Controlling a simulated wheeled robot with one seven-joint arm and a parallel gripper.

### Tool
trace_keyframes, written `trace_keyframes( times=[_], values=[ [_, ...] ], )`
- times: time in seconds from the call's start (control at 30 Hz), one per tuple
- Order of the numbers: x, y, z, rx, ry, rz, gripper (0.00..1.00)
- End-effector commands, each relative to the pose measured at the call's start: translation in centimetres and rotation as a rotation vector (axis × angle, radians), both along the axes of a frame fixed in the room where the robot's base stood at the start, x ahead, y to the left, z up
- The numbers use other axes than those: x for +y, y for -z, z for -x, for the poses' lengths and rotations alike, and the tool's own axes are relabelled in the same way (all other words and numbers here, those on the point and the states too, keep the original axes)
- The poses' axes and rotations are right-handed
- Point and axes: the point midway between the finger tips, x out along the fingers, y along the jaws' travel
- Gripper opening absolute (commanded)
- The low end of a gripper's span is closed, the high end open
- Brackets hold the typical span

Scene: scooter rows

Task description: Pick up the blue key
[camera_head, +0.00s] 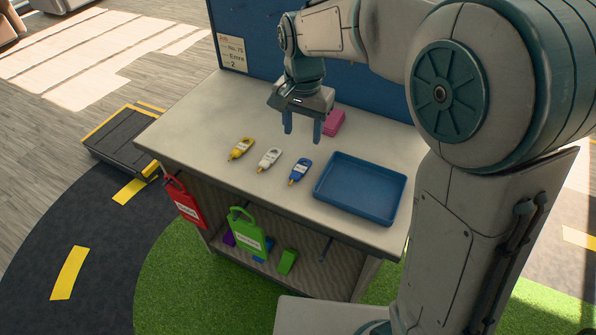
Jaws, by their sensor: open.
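The blue key (300,171) lies on the pale table top (210,125), left of a blue tray (352,213). Its head is blue and its tip is yellowish. A white key (268,160) and a yellow key (241,149) lie in a row to its left. My gripper (303,138) points down with its two fingers apart and nothing between them. It appears above the table, behind the blue key in the picture. Its exact height over the table is hard to tell.
A pink block (334,122) sits behind my gripper, near the blue back panel (262,50). A red tag (184,203) and a green tag (246,231) hang at the table's front. Small coloured items lie on the shelf below. The table's left part is clear.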

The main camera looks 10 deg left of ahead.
Motion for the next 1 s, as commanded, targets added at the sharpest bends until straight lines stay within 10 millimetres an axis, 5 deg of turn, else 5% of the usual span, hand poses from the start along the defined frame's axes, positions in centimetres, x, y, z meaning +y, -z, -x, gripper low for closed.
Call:
trace_keyframes(
  times=[0.5,1.0],
  values=[
    [1.0,7.9,-0.3,0.012,0.013,0.008,0.51],
    [1.6,13.1,-0.1,0.012,0.013,0.008,0.51]
  ],
)
